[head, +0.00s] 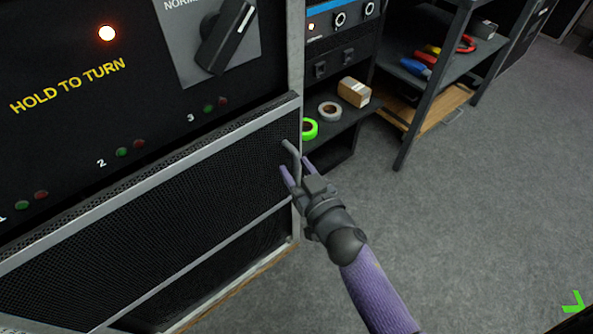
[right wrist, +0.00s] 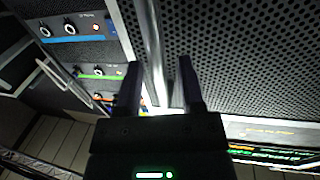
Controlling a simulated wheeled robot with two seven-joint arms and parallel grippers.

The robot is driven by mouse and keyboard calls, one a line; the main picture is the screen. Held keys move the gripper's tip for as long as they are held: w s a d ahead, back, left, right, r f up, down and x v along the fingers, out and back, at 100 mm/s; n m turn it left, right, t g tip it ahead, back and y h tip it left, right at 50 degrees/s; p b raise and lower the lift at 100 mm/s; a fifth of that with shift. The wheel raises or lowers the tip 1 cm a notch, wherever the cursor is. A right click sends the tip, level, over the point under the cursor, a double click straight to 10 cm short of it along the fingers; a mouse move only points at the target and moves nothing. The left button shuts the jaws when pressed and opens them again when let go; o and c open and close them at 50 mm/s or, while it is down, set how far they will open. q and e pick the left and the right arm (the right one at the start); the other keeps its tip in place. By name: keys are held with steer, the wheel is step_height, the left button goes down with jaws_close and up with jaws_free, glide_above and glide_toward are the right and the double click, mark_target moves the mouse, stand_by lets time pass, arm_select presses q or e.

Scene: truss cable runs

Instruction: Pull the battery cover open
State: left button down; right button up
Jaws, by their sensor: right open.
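The battery cover looks to be the black mesh panel (head: 165,200) with grey metal edges, below the dark control panel; it appears shut. A grey bar handle (head: 289,148) stands at its right end. My right gripper (head: 297,168) is open at this handle, its fingers pointing at the panel. In the right wrist view the handle bar (right wrist: 152,55) runs between the two fingers of the gripper (right wrist: 160,75), close to them; I cannot tell whether they touch. Perforated mesh (right wrist: 225,55) fills the right of that view. My left gripper is not in view.
The control panel above has a rotary switch (head: 226,35) and a lit lamp (head: 107,33). A shelf behind holds tape rolls (head: 329,111) and a small box (head: 354,91). A tool rack (head: 430,75) stands farther back. The grey floor (head: 480,200) at right is clear.

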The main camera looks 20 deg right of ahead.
steer(key=shift+w, duration=0.1)
jaws_close()
stand_by(0.5)
stand_by(0.9)
